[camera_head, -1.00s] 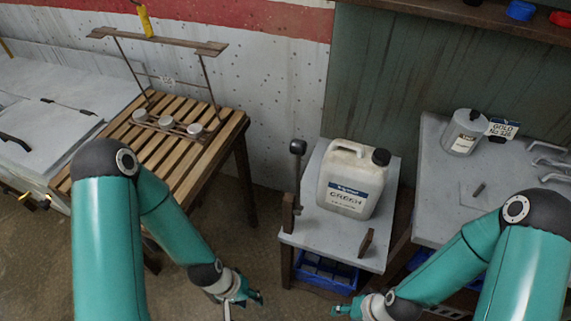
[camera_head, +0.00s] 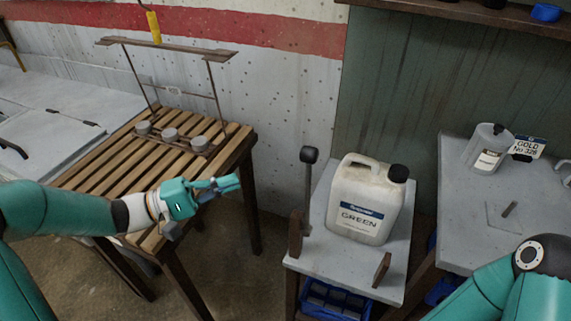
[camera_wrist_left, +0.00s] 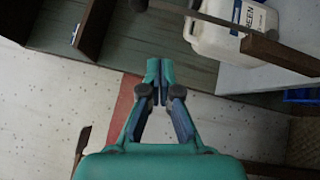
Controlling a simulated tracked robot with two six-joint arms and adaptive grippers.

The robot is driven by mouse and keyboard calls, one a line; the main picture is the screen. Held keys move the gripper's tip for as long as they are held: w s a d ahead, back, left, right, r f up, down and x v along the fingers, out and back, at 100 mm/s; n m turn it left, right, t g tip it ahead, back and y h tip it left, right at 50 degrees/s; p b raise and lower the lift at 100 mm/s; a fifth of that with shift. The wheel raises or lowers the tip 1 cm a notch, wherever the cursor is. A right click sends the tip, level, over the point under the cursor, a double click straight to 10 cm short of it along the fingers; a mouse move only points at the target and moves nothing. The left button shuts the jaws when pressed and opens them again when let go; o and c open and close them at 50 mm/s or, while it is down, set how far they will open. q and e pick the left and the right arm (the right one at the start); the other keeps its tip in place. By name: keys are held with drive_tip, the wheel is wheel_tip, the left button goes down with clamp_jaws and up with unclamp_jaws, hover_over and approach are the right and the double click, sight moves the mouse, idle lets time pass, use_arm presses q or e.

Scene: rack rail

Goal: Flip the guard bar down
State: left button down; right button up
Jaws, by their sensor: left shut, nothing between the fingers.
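The guard bar (camera_head: 308,190) stands upright at the left edge of the small grey table, with a dark knob at its top, beside a wooden post (camera_head: 296,236). A second, shorter post (camera_head: 382,270) stands at the table's front right. In the left wrist view the bar (camera_wrist_left: 205,18) crosses the top, beyond the fingertips. My left gripper (camera_head: 232,183) is shut and empty, left of the bar and apart from it, over the right edge of the slatted table. It also shows in the left wrist view (camera_wrist_left: 158,75). My right gripper is out of view.
A white jerry can (camera_head: 366,205) labelled GREEN stands on the small table (camera_head: 335,262), right of the bar. The slatted table (camera_head: 100,170) with a wire rack is at left. A grey bench (camera_head: 460,240) with a canister is at right. Blue crates sit below.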

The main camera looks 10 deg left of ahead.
use_arm(q)
drive_tip(key=shift+w+a+r+t+h, duration=0.15)
drive_tip(key=shift+a+r+t, duration=0.15)
drive_tip(key=shift+r, duration=0.25)
drive_tip(key=shift+w+a+r+t+h, duration=0.1)
drive_tip(key=shift+a+r+t+h, duration=0.15)
drive_tip(key=shift+r, duration=0.3)
drive_tip(key=s+d+p+x, duration=0.1)
drive_tip(key=s+p+x, duration=0.1)
drive_tip(key=x, duration=1)
drive_tip(key=shift+d+p, duration=0.5)
drive_tip(key=shift+d, duration=0.1)
